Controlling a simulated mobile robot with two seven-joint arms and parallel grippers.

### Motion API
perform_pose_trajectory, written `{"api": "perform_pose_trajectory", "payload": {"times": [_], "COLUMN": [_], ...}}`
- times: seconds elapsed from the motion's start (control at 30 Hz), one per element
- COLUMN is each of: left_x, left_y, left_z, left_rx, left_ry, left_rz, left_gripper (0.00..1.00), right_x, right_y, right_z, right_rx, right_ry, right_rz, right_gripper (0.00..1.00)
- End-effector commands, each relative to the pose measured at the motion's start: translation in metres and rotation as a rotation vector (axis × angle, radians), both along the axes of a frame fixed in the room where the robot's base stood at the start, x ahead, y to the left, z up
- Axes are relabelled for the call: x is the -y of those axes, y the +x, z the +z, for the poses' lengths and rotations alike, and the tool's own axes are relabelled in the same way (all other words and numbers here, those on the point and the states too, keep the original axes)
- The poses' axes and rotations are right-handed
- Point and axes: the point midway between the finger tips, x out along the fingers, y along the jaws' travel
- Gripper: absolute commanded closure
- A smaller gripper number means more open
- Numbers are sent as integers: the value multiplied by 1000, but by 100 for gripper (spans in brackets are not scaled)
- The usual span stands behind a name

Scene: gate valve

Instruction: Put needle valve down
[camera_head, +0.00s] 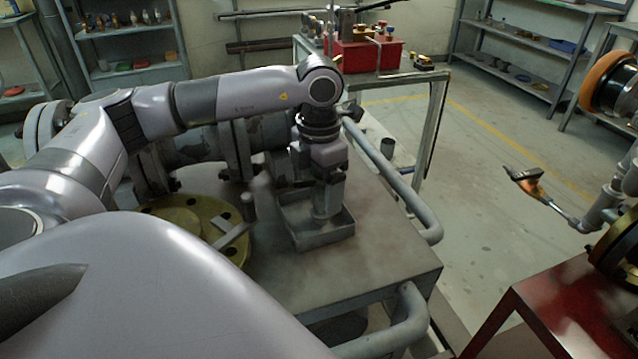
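My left gripper (327,208) points straight down, with its lower end inside a small grey metal tray (297,240) on the metal table. From this side I cannot make out the separate fingers or any gap between them. No needle valve can be told apart at the gripper; if one is there, the gripper and the tray walls hide it. My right gripper is not in view.
A yellow flange (180,213) with a grey metal piece (234,238) on it lies left of the tray. Pipework (205,143) stands behind. A tubular rail (395,180) runs along the table's right edge. The table (375,255) is bare right of the tray.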

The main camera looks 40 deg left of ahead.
Motion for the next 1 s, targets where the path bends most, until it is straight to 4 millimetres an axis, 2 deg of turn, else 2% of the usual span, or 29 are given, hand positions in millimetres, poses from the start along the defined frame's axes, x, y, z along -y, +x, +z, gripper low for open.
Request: {"api": "perform_pose_trajectory", "payload": {"times": [0.27,0.37,0.7,0.83,1.0], "left_x": [0,0,1,0,0], "left_y": [1,1,1,1,0], "left_z": [9,25,97,114,123], "left_rx": [3,5,4,2,1], "left_ry": [-1,-1,-1,0,0], "left_rz": [0,0,-1,0,-1], "left_gripper": [18,18,18,18,18], "right_x": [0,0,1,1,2], "right_y": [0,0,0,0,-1], "right_z": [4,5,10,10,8], "right_rx": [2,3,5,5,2], "right_ry": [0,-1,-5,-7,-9], "right_rz": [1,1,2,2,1], "right_gripper": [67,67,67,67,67]}}
